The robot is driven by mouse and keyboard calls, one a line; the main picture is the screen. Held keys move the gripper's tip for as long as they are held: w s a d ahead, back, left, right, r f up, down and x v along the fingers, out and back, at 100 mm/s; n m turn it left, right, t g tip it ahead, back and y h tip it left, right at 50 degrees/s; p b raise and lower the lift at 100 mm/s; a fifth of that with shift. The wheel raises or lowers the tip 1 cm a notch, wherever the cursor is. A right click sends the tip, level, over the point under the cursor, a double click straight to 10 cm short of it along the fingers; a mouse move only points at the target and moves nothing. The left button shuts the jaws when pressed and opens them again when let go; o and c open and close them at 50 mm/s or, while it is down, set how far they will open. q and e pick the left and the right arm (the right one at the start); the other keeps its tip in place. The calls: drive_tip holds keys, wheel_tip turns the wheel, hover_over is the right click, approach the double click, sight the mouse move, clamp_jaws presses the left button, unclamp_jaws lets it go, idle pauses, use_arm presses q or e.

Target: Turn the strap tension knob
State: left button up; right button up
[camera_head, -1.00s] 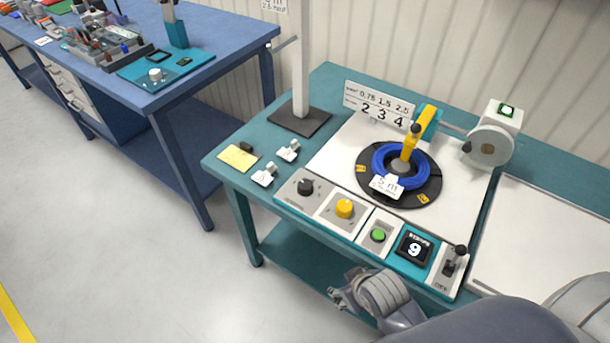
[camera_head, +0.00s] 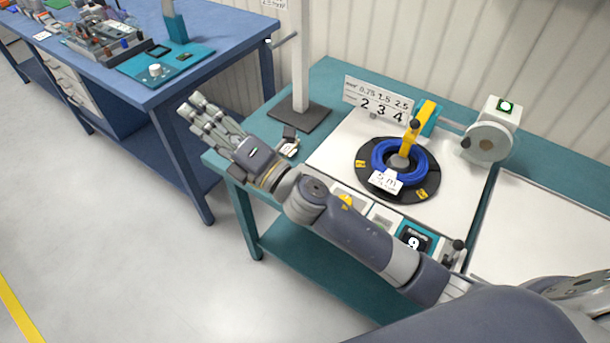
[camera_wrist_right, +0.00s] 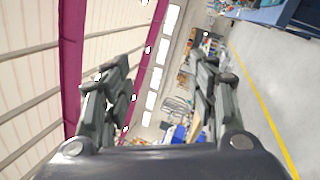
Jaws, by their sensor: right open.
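The front control panel of the teal bench carries a yellow knob (camera_head: 346,201), partly hidden behind my right arm. A black knob at the panel's left end, seen earlier, is now hidden by the arm. Which of them sets strap tension I cannot read. My right gripper (camera_head: 190,106) is open and empty, out past the bench's left edge and pointing up-left, away from the panel. The right wrist view shows its spread fingers (camera_wrist_right: 162,85) with nothing between them. My left gripper is not in view.
A blue cable coil (camera_head: 382,163) lies on a black turntable with a yellow arm (camera_head: 414,130) over it. The blue workbench (camera_head: 215,65) stands behind my gripper.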

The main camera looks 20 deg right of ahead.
drive_tip(key=s+a+f+n+g+y, duration=0.25)
drive_tip(key=a+n+g, duration=0.35)
drive_tip(key=n, duration=0.4)
drive_tip(key=s+a+f+n+g+y, duration=0.2)
drive_tip(key=s+a+n+g, duration=0.15)
drive_tip(key=n+g, duration=0.5)
drive_tip(key=w+d+f+n+g+h, duration=0.1)
drive_tip(key=d+f+n+g+h, duration=0.15)
drive_tip(key=f+n+h, duration=0.45)
drive_tip(key=w+d+f+n+h, duration=0.2)
drive_tip(key=w+d+h, duration=0.15)
drive_tip(key=d, duration=0.55)
drive_tip(key=w+d+f+n+h, duration=0.15)
drive_tip(key=d+h, duration=0.25)
drive_tip(key=d, duration=0.5)
drive_tip(key=w+d+f+n+h, duration=0.1)
drive_tip(key=w+d+f+h, duration=0.2)
drive_tip(key=d, duration=0.6)
drive_tip(key=shift+h, duration=0.3)
wheel_tip(320, 180, down, 9)
drive_tip(key=p, duration=0.3)
drive_tip(key=shift+s, duration=0.1)
drive_tip(key=shift+c, duration=0.5)
drive_tip(key=c, duration=1)
